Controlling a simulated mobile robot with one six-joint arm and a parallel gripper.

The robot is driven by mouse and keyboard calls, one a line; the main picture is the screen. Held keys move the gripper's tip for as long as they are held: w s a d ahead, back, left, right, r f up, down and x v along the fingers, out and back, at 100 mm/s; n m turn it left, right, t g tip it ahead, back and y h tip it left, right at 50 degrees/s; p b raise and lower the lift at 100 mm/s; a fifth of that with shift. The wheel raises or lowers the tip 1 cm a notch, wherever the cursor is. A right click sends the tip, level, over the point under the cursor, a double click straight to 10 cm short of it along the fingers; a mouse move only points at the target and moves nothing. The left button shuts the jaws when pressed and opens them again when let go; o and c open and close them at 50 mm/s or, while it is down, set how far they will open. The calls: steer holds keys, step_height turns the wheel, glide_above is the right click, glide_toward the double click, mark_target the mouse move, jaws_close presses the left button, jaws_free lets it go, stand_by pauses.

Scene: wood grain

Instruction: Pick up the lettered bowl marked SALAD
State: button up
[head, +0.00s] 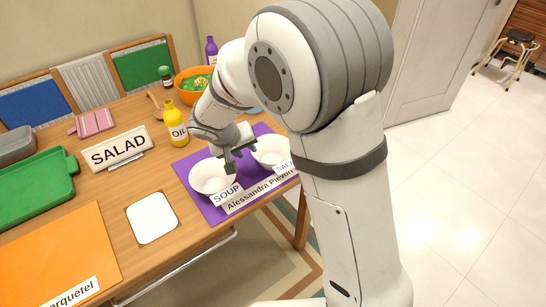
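The white bowl marked SALAD (268,159) sits on the right part of the purple mat (200,207), partly hidden by my arm; its label is cut off after "SALA". A similar white bowl marked SOUP (207,182) sits to its left on the same mat. My gripper (236,158) hangs above the mat, between the two bowls and near the SALAD bowl's left rim. Its dark fingers are small here, and their gap is unclear. Both bowls stand upright on the mat.
A white SALAD sign (118,150) stands left of a yellow OIL bottle (175,125). An orange bowl of greens (187,96) and a purple bottle (211,50) stand behind. A name card (256,194) lies at the mat's front. A green tray (40,185) and orange mat (60,250) lie left.

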mark_target(254, 155)
steer(key=x, duration=0.7)
steer(key=shift+w+d, duration=0.15)
steer(key=shift+d, duration=0.1)
jaws_close()
